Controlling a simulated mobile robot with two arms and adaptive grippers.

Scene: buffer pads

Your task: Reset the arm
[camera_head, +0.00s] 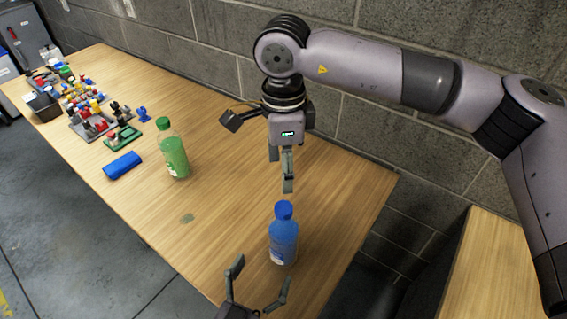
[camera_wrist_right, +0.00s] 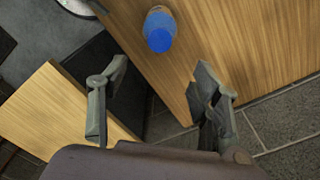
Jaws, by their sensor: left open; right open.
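My right arm reaches in from the right in the head view, and its gripper (camera_head: 288,172) points down above the table, behind the blue bottle (camera_head: 284,236). In the right wrist view the right gripper (camera_wrist_right: 160,105) is open with nothing between its fingers. The blue bottle (camera_wrist_right: 159,30) stands beyond them, apart from the fingers. My left gripper (camera_head: 258,285) is at the bottom edge of the head view, open and empty, in front of the blue bottle, with its fingers spread. Whether it touches the bottle is not clear, but a gap shows.
A green bottle (camera_head: 172,150) stands left of the middle of the wooden table (camera_head: 215,195). A blue cloth-like item (camera_head: 122,165) lies beside it. Several small coloured parts and a dark bin (camera_head: 43,106) fill the far left. A block wall (camera_head: 390,150) runs behind.

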